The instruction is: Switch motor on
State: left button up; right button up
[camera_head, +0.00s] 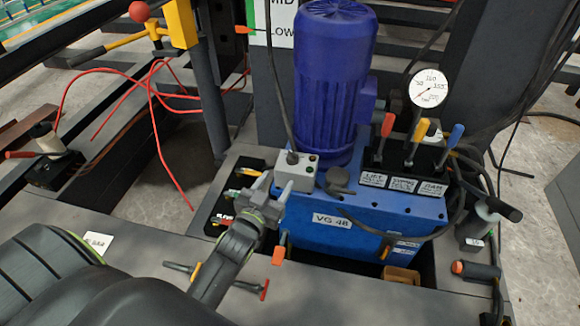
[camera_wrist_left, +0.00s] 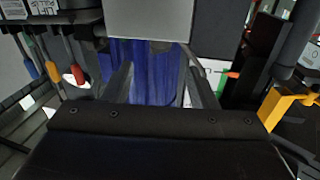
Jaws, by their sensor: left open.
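The blue motor (camera_head: 335,85) stands upright on a blue hydraulic unit marked VG 46 (camera_head: 345,230). In the left wrist view, which looks upside down, the grey box (camera_wrist_left: 148,20) fills the top middle between the finger lines. The blue motor (camera_wrist_left: 145,70) shows behind, between the fingers. The button faces are hidden there. My right gripper is not in view.
Red, yellow and blue levers (camera_head: 418,135) and a pressure gauge (camera_head: 429,88) stand right of the motor. A black hose (camera_head: 400,236) crosses the unit's front. Red cables (camera_head: 150,105) and a yellow handle assembly (camera_head: 178,22) are at left. Bare floor (camera_head: 150,190) lies at left.

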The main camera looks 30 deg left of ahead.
aim_at(290, 161)
pick_arm(q)
jog(key=w, duration=0.3)
jog(key=w+b, duration=0.1)
jog(key=w, duration=0.2)
jog(key=w+b, duration=0.1)
jog(key=w, duration=0.2)
jog(key=shift+w+a, duration=0.1)
jog(key=shift+a, duration=0.15)
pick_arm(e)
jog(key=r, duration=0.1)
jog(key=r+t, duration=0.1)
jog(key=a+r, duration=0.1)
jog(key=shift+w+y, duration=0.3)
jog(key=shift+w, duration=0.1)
pick_arm(q)
jog(key=c, duration=1)
jog(key=shift+o, duration=0.2)
